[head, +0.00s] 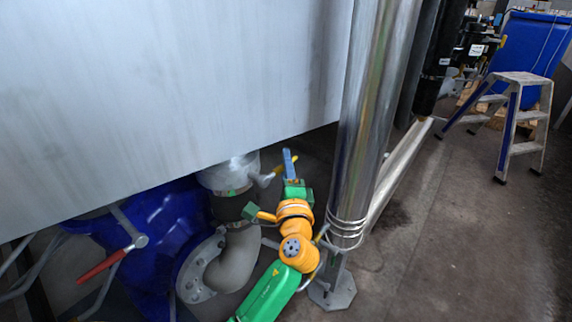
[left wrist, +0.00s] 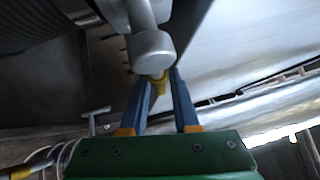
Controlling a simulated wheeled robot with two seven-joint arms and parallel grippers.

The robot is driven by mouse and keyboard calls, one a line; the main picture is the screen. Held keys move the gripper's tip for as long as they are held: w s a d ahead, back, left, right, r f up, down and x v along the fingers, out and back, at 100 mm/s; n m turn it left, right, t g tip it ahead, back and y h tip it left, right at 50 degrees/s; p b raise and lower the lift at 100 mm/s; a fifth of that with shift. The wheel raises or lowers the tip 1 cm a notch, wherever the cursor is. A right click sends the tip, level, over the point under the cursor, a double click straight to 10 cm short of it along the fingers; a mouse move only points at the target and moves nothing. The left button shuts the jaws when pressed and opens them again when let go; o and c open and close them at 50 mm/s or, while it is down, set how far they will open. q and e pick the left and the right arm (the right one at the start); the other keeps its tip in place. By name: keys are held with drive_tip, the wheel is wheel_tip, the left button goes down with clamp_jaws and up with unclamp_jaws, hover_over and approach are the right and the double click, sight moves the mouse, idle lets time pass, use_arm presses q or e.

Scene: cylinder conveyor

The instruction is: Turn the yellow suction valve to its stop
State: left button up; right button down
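The yellow suction valve handle (head: 265,178) shows beside a grey pipe, under the large metal panel, and is partly hidden by my left gripper. My left gripper (head: 288,162) points up at the handle with its blue fingers. In the left wrist view, the two fingers of my left gripper (left wrist: 161,78) stand on either side of the yellow handle (left wrist: 159,86), below a round grey knob (left wrist: 152,52). The handle nearly fills the gap between the fingertips. I cannot tell whether both fingers touch it. My right gripper is not in view.
A large metal panel (head: 170,80) hangs above the valve. A steel post (head: 362,130) stands close to the right of my left arm. A red-handled valve (head: 102,267) is on the blue pump (head: 165,235) at left. Open floor (head: 450,240) lies right, with a step stool (head: 520,105).

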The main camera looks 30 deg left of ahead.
use_arm(q)
clamp_jaws()
idle(1.1)
